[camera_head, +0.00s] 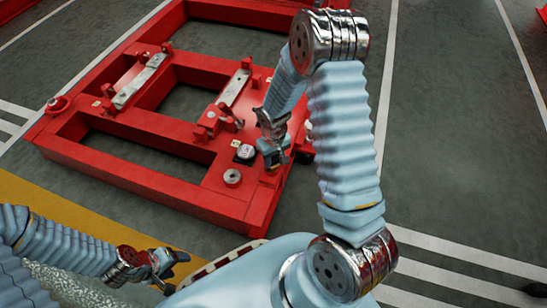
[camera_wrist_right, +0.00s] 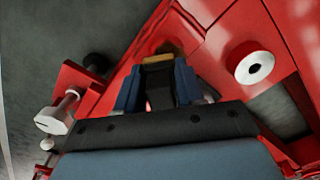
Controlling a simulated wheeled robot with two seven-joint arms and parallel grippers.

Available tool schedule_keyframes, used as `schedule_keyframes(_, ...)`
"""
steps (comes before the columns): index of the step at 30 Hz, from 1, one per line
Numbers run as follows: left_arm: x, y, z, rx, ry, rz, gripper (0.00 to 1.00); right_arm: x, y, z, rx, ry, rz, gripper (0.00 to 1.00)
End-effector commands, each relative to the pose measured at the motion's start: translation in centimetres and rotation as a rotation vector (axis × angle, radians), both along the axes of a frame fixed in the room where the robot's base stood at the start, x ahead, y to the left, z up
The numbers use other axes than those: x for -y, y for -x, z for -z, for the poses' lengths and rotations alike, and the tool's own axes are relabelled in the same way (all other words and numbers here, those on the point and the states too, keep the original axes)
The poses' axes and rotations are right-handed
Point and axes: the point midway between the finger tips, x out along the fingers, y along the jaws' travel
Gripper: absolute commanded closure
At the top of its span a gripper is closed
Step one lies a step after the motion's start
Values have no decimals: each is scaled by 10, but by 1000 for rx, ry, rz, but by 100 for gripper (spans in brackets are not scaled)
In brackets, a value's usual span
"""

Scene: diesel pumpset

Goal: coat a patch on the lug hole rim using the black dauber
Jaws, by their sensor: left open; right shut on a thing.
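My right gripper (camera_head: 272,155) is over the near right part of the red frame (camera_head: 170,188). In the right wrist view its blue fingers (camera_wrist_right: 157,88) are shut on a dark piece with a tan-brown end (camera_wrist_right: 158,60), apparently the black dauber. Its lower part is hidden by the gripper. My left gripper (camera_head: 172,272) is open and empty, low at the left, apart from the frame. A red ring-shaped lug (camera_head: 58,105) with a hole sticks out at the frame's left side. I cannot tell which lug hole is meant, nor whether the held piece touches anything.
A grey disc with a central hole (camera_head: 232,177) sits on the frame; it also shows in the right wrist view (camera_wrist_right: 254,67). A black item with a pale top (camera_head: 245,153) stands near my right gripper. Pale bars (camera_head: 139,80) lie across red brackets. Grey floor (camera_head: 450,150) is clear at right.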

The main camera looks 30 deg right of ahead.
Motion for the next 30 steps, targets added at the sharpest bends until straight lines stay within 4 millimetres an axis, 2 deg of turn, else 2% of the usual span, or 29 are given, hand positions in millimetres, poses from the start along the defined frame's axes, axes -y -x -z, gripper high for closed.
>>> schedule_keyframes(15, 0, 0, 9, 0, 0, 0, 37, 0, 0, 11, 0, 0, 0, 87)
schedule_keyframes(30, 0, 0, 10, 0, 0, 0, 37, -11, 9, 9, 0, 0, 0, 87)
